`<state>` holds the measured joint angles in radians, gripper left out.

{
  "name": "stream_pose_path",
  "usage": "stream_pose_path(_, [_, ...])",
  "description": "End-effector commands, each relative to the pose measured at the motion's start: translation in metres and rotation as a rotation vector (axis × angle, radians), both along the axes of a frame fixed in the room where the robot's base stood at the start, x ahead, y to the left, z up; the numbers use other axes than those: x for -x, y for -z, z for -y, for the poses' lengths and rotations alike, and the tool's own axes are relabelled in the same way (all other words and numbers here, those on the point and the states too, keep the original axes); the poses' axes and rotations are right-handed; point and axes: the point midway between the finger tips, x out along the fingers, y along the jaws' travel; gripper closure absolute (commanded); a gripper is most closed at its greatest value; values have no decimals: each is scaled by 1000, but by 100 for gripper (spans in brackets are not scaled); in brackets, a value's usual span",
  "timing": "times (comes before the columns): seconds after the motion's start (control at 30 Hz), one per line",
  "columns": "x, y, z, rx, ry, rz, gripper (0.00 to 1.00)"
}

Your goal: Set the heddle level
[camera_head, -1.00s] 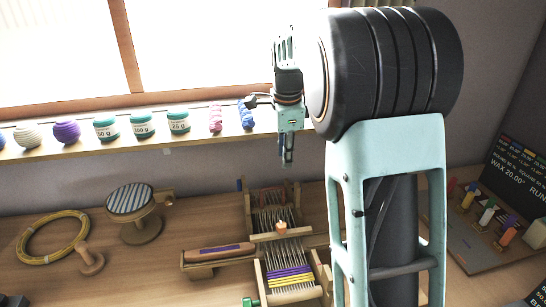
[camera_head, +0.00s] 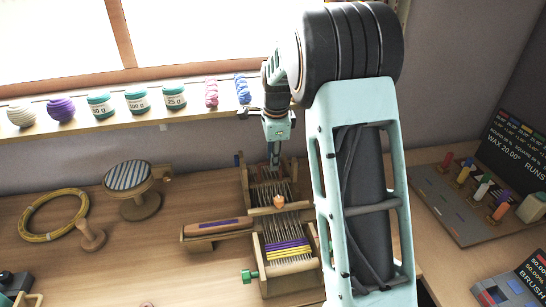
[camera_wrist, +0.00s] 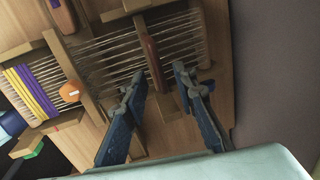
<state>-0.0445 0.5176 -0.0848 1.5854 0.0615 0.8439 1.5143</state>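A small wooden loom (camera_head: 262,238) stands on the table, with pale warp threads and purple and yellow bands at its near end. A wooden crossbar (camera_head: 262,211) with an orange knob (camera_head: 279,200) spans its middle; the knob also shows in the wrist view (camera_wrist: 69,92). A reddish-brown upright piece (camera_wrist: 152,62) crosses the threads in the wrist view. I cannot tell for sure which part is the heddle. My gripper (camera_head: 274,160) points down over the loom's far end. In the wrist view its blue fingers (camera_wrist: 160,80) are apart with nothing gripped, near the reddish piece's lower end.
A wooden shuttle (camera_head: 215,229) lies left of the loom, and a green knob (camera_head: 248,276) sticks out at its near left. A striped round pad (camera_head: 128,177) and a yellow hoop (camera_head: 53,215) are further left. A pegged board (camera_head: 450,205) lies right.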

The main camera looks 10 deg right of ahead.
Motion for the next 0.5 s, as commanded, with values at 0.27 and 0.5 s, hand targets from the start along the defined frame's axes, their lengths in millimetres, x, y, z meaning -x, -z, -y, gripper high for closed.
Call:
stream_pose_path(0.27, [0, 0, 0, 0, 0, 0, 82])
stream_pose_path(0.5, [0, 0, 0, 0, 0, -1, 100])
